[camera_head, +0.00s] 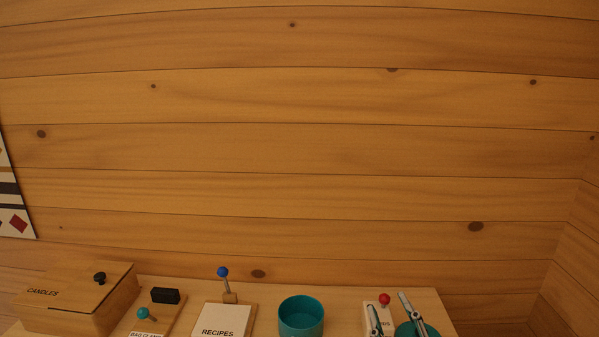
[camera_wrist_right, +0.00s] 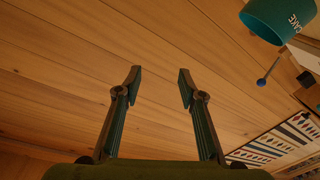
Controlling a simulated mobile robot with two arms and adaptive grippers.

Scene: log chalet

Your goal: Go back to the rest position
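My right gripper (camera_head: 388,312) shows at the bottom right of the head view, in front of the table's right end. In the right wrist view my right gripper (camera_wrist_right: 158,82) is open, its two fingers wide apart with nothing between them and only plank wall behind. My left gripper is in neither view.
A wooden table (camera_head: 365,292) runs along the log wall. On it stand a candles box (camera_head: 75,290), a black block (camera_head: 165,295), a recipes card (camera_head: 217,320), a teal bowl (camera_head: 301,317) and a red-knobbed holder (camera_head: 384,299). A teal cake container (camera_wrist_right: 277,18) shows in the wrist view.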

